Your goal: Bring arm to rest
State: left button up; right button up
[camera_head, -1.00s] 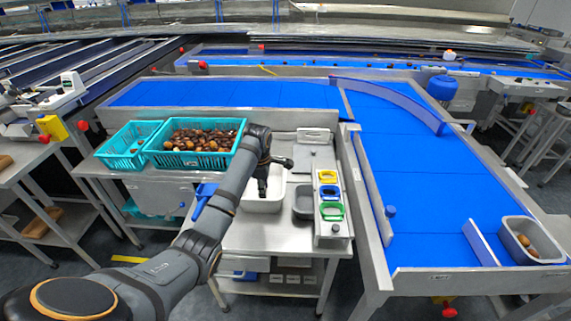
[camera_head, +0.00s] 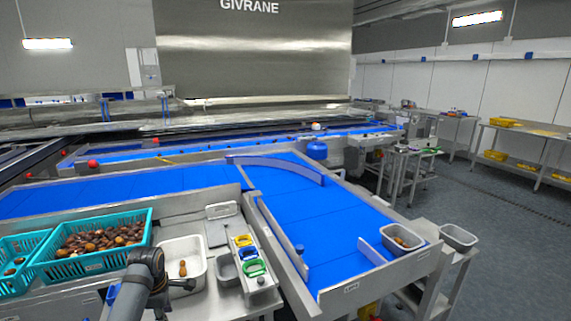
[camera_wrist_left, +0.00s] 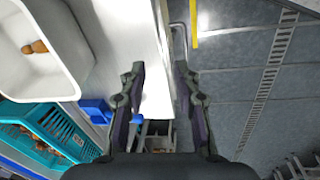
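My left arm comes in at the lower left of the head view, its wrist end at the front left of the white tray (camera_head: 168,252). My left gripper (camera_wrist_left: 158,82) shows in the wrist view with its two fingers apart and nothing between them. It points past the table edge toward the floor, clear of the tray. A single brown date (camera_head: 183,268) lies in the white tray; it also shows in the wrist view (camera_wrist_left: 36,47). My right gripper is in neither view.
A teal basket (camera_head: 92,265) heaped with dates stands left of the tray, with another teal basket (camera_head: 18,282) beside it. The blue conveyor (camera_head: 310,215) lies beyond.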

pick_arm(q)
jog(key=s+d+f+m+t, duration=0.1)
jog(key=s+d+f+m, duration=0.25)
jog(key=s+m, duration=0.3)
jog(key=s+d+f+m, duration=0.3)
jog(key=s+f+m, duration=0.15)
jog(key=s, duration=0.25)
jog(key=s+d+r+m+t, duration=0.1)
jog(key=s+d+r+m, duration=0.1)
jog(key=s+m, duration=0.35)
jog(key=s+d+r+m, duration=0.1)
jog(key=s+r+m, duration=0.1)
jog(key=s+m, duration=0.4)
notch_tip(320, 180, down, 24)
jog(key=s+a+n+g, duration=0.1)
jog(key=s+a, duration=0.1)
jog(key=s+a+f+g, duration=0.1)
jog(key=s+f, duration=1.7)
jog(key=s, duration=0.1)
jog(key=shift+s+a+f+n, duration=0.25)
jog(key=shift+a+f+n, duration=0.1)
jog(key=shift+a+f, duration=0.05)
